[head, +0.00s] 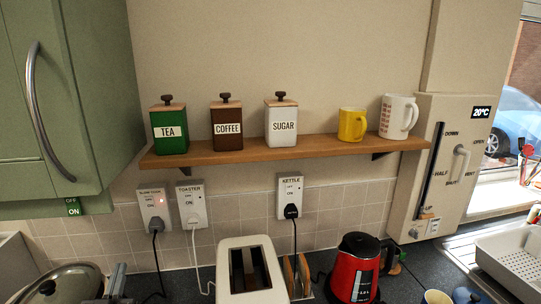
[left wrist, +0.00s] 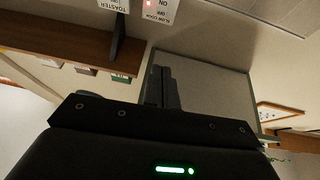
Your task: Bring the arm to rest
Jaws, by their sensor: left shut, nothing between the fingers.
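My left gripper (head: 117,281) shows at the bottom edge of the head view, left of the white toaster and right of the pan lid. Only its dark tip shows there. In the left wrist view its fingers (left wrist: 161,88) are together with nothing between them. That view is turned over, with the shelf (left wrist: 75,45) and the socket labels upside down. The fingers appear clear of the wall and the shelf. My right gripper is in neither view.
A white toaster (head: 251,270), red kettle (head: 354,272) and lidded pan (head: 62,284) stand on the counter. Cords hang from wall sockets (head: 191,205). A wooden shelf (head: 240,154) holds canisters and mugs. A green cupboard (head: 90,85) hangs at left; a white dish rack (head: 515,262) is at right.

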